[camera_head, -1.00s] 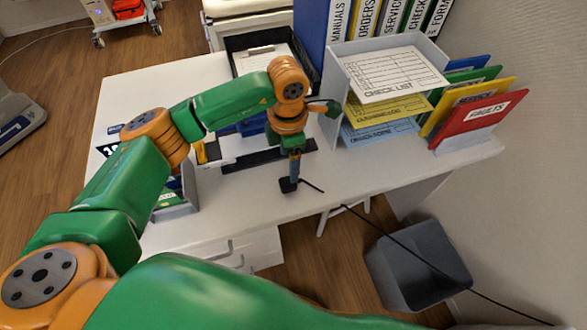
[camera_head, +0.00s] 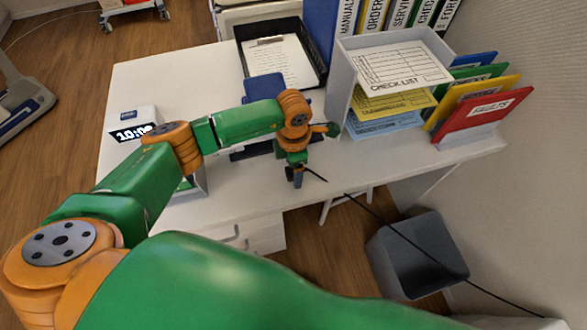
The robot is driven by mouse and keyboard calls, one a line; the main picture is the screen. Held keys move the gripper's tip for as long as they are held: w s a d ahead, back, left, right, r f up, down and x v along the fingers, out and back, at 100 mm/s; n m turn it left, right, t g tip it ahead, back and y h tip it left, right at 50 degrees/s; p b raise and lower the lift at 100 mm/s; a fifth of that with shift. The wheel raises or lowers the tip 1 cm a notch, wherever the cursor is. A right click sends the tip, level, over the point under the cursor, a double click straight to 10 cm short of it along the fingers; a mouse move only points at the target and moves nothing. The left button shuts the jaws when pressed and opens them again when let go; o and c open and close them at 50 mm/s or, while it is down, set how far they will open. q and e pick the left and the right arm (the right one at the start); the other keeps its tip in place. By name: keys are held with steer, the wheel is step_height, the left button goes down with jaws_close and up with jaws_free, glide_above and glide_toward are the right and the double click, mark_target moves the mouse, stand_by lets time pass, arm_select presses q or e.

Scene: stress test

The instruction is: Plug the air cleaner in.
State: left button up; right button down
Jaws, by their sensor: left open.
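My left gripper (camera_head: 297,182) points down at the desk's front part, with its fingers open around or just over a small dark piece at the end of a black cord (camera_head: 400,243). The gripper mostly hides this piece, so I cannot tell its exact shape or whether the fingers touch it. The cord runs right over the desk's front edge and down past the bin to the lower right. I cannot clearly make out the air cleaner or a socket. My right gripper is out of view.
On the white desk (camera_head: 160,75) are a black tray (camera_head: 318,80) with a clipboard, a blue object (camera_head: 262,87), a clock (camera_head: 135,131), a grey paper rack (camera_head: 343,95) and coloured folders (camera_head: 480,115). A grey bin (camera_head: 440,262) stands below.

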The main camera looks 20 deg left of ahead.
arm_select(q)
steer(key=shift+f, duration=0.1)
jaws_close()
stand_by(0.3)
steer(key=shift+r, duration=0.35)
step_height(320, 180, up, 3)
steer(key=shift+f, duration=0.15)
steer(key=s+r+b, duration=0.1)
steer(key=s+r, duration=0.3)
steer(key=s, duration=0.3)
steer(key=s+d+r+b, duration=0.1)
steer(key=s+r, duration=0.4)
steer(key=s, duration=0.2)
steer(key=shift+r, duration=0.3)
